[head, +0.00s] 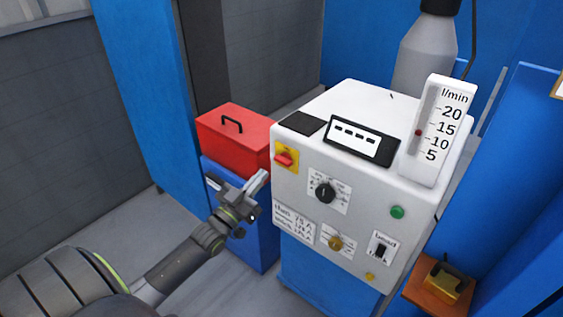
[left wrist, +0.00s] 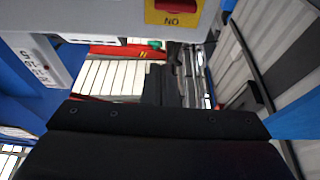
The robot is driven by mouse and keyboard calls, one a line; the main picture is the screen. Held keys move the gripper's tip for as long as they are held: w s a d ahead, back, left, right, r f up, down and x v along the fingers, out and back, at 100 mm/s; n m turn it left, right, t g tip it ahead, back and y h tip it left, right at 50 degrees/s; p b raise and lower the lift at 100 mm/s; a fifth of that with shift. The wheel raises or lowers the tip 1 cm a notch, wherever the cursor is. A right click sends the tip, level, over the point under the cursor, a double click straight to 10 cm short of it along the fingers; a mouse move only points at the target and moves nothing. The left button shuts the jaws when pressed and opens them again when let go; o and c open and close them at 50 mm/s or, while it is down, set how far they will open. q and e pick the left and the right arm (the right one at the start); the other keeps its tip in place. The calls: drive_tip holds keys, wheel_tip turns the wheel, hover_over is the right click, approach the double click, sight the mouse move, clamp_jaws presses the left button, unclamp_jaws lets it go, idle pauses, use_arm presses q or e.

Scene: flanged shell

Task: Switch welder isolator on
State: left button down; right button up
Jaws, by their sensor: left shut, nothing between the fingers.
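The welder isolator (head: 286,158) is a red handle on a yellow plate at the upper left of the welder's (head: 300,185) white front panel. In the head view the handle lies roughly crosswise. In the left wrist view the isolator's yellow plate (left wrist: 160,17) shows at the top edge, with lettering upside down and the red handle partly cut off. My left gripper (head: 263,178) is shut and empty, just left of the panel and a little below the isolator, apart from the handle as far as I can tell. My right gripper is not in view.
A black knob (head: 325,193), a brass knob (head: 335,243), a green button (head: 397,212) and a small switch (head: 380,250) share the panel. A flow gauge (head: 440,130) stands on top. A red toolbox (head: 233,137) sits on a blue cabinet (head: 240,225) behind my gripper.

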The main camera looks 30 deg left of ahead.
sight(283, 160)
use_arm(q)
drive_tip(key=x, duration=0.9)
drive_tip(key=shift+w+p, duration=0.1)
drive_tip(key=shift+p, duration=0.2)
drive_tip(key=shift+w+f, duration=0.25)
drive_tip(key=shift+f, duration=0.25)
drive_tip(key=shift+w+f, duration=0.25)
drive_tip(key=shift+f, duration=0.3)
drive_tip(key=shift+s+f, duration=0.1)
drive_tip(key=shift+f, duration=0.8)
